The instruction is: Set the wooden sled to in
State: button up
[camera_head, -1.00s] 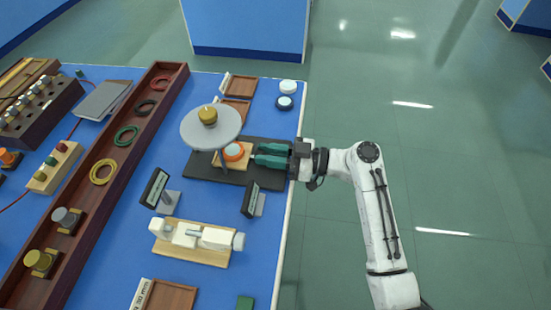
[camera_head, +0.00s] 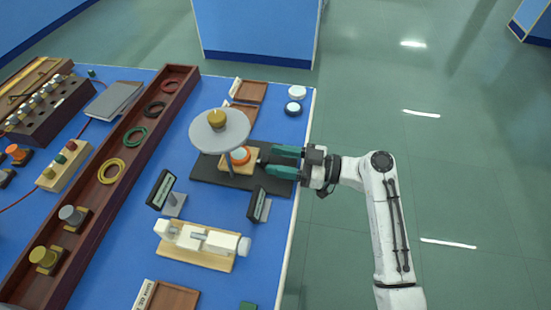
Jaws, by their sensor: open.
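The wooden sled (camera_head: 227,165) is a light wooden block on a dark base plate (camera_head: 207,175). A grey disc (camera_head: 205,137) with a brass knob stands on a post above and partly hides the sled's left and back. A small dark piece, perhaps a handle, shows at the sled's right side. My gripper (camera_head: 270,161) has green fingers, spread apart, to the right of the sled over the plate's right part. I see nothing held between the fingers.
Two small dark panels on stands (camera_head: 161,188) (camera_head: 257,204) and a white device on a wooden base (camera_head: 205,257) stand in front. A long brown tray (camera_head: 85,222) with rings runs along the left. Small wooden trays (camera_head: 248,91) lie behind. The floor right of the bench is clear.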

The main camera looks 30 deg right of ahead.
jog(key=b+v, duration=0.1)
jog(key=v, duration=0.8)
jog(key=shift+s+d, duration=0.15)
jog(key=shift+s, duration=0.05)
jog(key=shift+r, duration=0.15)
jog(key=w+a+g+h+p, duration=0.1)
jog(key=w+a+p, duration=0.1)
jog(key=p, duration=0.2)
jog(key=w+a+g+h+p, duration=0.1)
jog(key=w+a+p, duration=0.2)
jog(key=p, duration=0.2)
jog(key=w+a+g+h+p, duration=0.1)
jog(key=w+a+p, duration=0.2)
jog(key=p, duration=0.2)
jog(key=shift+w+a+r, duration=0.2)
grip_shut()
dwell(0.3)
